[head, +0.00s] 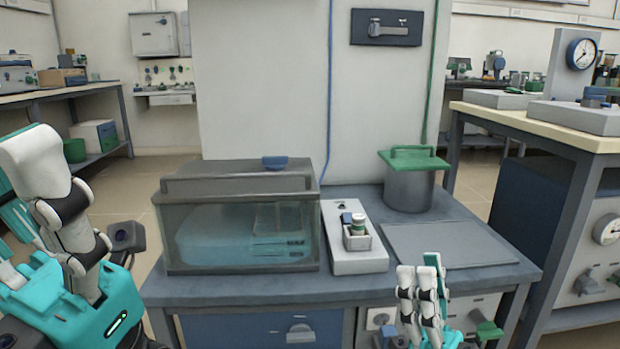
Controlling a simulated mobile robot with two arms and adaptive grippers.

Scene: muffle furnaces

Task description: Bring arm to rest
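My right gripper (420,275) is at the lower right of the head view, in front of the bench's front edge, with its white fingers pointing up. The fingers stand close together and nothing shows between them. Whether they are slightly open or shut is not clear from this angle. My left arm (62,215) is folded at the left edge, and its gripper does not show.
The bench (240,292) carries a glass-fronted box (240,225), a white holder (352,262) with a small jar, a grey pot with green lid (408,188) and a flat grey plate (450,245). Another bench (540,118) stands at right. Floor shows between the left shelf and bench.

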